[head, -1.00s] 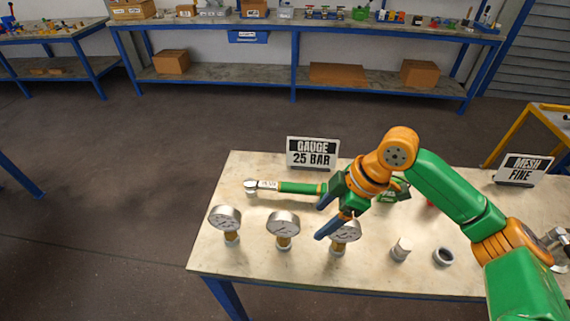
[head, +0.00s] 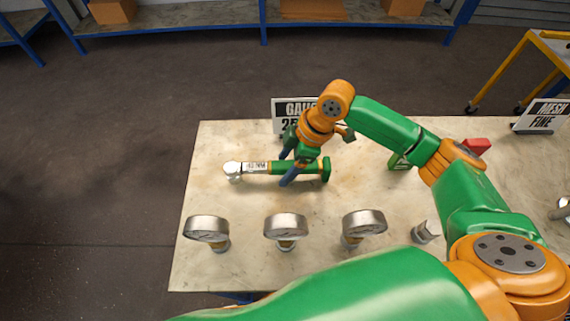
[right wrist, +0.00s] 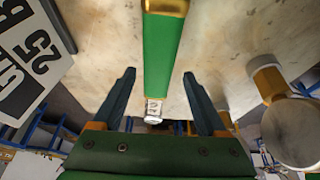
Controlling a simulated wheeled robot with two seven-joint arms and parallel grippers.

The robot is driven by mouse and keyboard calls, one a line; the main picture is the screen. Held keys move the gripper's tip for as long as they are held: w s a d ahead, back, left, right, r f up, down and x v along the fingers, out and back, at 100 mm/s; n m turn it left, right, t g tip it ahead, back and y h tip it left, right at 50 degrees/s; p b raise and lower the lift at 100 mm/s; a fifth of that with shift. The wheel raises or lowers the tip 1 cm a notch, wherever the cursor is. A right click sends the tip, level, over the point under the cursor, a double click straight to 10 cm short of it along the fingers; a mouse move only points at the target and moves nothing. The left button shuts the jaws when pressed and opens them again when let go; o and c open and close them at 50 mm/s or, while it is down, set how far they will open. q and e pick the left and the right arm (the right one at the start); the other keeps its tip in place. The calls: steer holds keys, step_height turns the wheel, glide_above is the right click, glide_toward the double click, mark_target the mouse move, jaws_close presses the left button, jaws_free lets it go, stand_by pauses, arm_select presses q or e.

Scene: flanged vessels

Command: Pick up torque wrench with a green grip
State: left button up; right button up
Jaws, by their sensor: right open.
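The torque wrench lies on the table with its green grip (head: 308,167) toward the right and its silver head (head: 232,169) toward the left. A white label sits on its shaft. My right gripper (head: 286,170) is over the grip, pointing down, with its two blue fingers apart on either side of it. In the right wrist view the open fingers (right wrist: 158,75) stand left and right of the green grip (right wrist: 162,50), with gaps on both sides. Whether the fingertips reach down to grip height I cannot tell. My left gripper is not in view.
Three pressure gauges (head: 285,227) stand in a row along the table's front. A "GAUGE 25 BAR" sign (head: 288,108), partly hidden by my arm, stands behind the wrench. A metal fitting (head: 426,232) and a red object (head: 477,146) are to the right. The table's left end is clear.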

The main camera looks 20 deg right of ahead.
steer(key=shift+w+f, duration=0.3)
steer(key=shift+s+r, duration=0.1)
steer(key=shift+s, duration=0.1)
steer(key=c, duration=0.9)
jaws_close()
steer(key=shift+w, duration=0.1)
